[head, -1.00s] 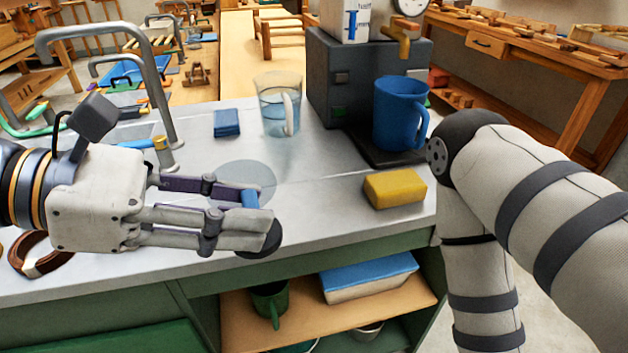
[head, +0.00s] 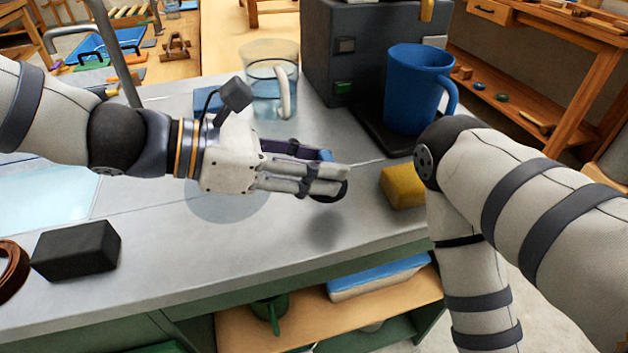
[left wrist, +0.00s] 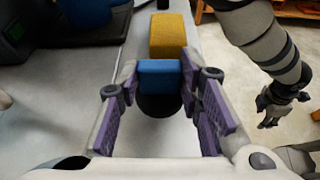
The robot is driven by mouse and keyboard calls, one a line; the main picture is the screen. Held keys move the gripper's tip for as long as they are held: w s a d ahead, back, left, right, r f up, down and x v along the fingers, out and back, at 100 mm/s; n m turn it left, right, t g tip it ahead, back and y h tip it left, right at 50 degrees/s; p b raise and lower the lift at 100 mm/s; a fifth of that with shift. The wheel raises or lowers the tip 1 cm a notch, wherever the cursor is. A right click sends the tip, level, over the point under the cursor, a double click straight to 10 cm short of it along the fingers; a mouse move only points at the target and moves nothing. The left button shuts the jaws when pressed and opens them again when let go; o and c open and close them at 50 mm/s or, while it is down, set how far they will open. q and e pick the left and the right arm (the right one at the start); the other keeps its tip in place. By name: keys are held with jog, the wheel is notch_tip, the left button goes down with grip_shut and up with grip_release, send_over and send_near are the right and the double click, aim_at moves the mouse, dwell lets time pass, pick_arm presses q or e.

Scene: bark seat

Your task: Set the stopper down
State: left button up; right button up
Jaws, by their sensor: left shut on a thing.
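The stopper, a blue grip over a dark round base, is held in my left gripper (head: 335,178). In the head view its blue part (head: 326,155) shows between the fingers, with the dark base beneath. In the left wrist view the blue grip (left wrist: 160,73) sits between the purple finger pads, and the dark base hides part of the counter. The gripper is shut on the stopper above the grey counter (head: 380,225), with a shadow below it. My right gripper (left wrist: 275,105) shows small in the left wrist view, off the counter's side; its jaws are unclear.
A yellow block (head: 403,187) lies just right of the held stopper. A blue mug (head: 417,90) stands on the dark machine's base behind it. A clear jug (head: 270,80) stands behind my left gripper. A black block (head: 76,250) lies at left. The front middle counter is clear.

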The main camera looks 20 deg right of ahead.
pick_arm(q)
notch_tip(320, 180, down, 3)
jog(key=shift+w+d+f, duration=0.1)
jog(key=shift+f, duration=0.1)
pick_arm(e)
jog(key=shift+s+f, duration=0.2)
jog(key=shift+f, duration=0.1)
pick_arm(q)
jog(key=shift+f, duration=0.1)
jog(key=o, duration=1.2)
jog(key=shift+o, duration=0.2)
jog(key=v, duration=1.1)
jog(key=shift+r+p, duration=0.3)
jog(key=shift+p, duration=0.1)
jog(key=shift+a, duration=0.45)
pick_arm(e)
jog(key=shift+w+r, duration=0.65)
jog(key=shift+r, duration=0.05)
